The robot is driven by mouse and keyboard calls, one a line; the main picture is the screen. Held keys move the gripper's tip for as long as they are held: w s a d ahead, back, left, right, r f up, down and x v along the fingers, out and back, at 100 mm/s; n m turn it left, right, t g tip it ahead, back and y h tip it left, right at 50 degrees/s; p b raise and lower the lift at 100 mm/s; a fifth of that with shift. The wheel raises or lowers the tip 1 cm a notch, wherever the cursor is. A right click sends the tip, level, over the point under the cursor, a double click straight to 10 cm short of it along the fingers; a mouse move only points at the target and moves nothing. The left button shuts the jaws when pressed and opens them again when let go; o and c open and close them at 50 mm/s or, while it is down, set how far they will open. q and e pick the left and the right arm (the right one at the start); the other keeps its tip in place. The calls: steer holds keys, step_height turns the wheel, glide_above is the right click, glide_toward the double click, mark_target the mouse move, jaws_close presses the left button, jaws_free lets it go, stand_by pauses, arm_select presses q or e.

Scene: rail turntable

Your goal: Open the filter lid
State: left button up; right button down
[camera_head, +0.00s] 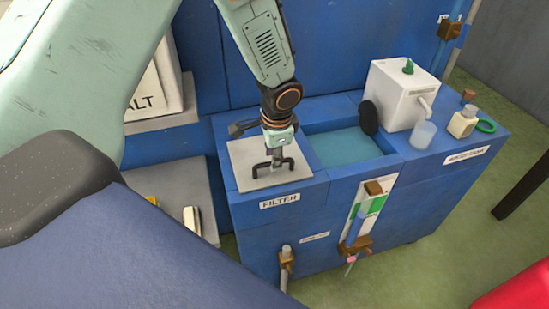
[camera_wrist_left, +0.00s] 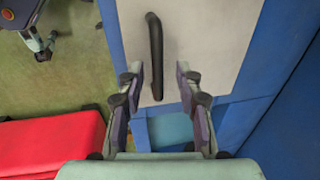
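The filter lid (camera_head: 243,157) is a pale grey square plate on the left part of the blue tank, above the FILTER label. It lies flat. The lid (camera_wrist_left: 205,40) fills the upper middle of the left wrist view, with a black bar handle (camera_wrist_left: 154,50) on it. Contact cannot be told. My right gripper is not in view.
Right of the lid is an open basin of water (camera_head: 345,147). A white device (camera_head: 395,95), a clear cup (camera_head: 424,134) and a small bottle (camera_head: 463,122) stand further right. A blue wall panel rises behind. A red object (camera_wrist_left: 55,145) is low in the wrist view.

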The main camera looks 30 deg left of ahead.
arm_select(q)
steer(key=shift+f, duration=0.3)
steer(key=shift+s+d+r, duration=0.1)
steer(key=shift+d, duration=0.15)
steer(key=shift+a, duration=0.2)
steer(key=c, duration=0.4)
steer(key=shift+d, duration=0.1)
jaws_close()
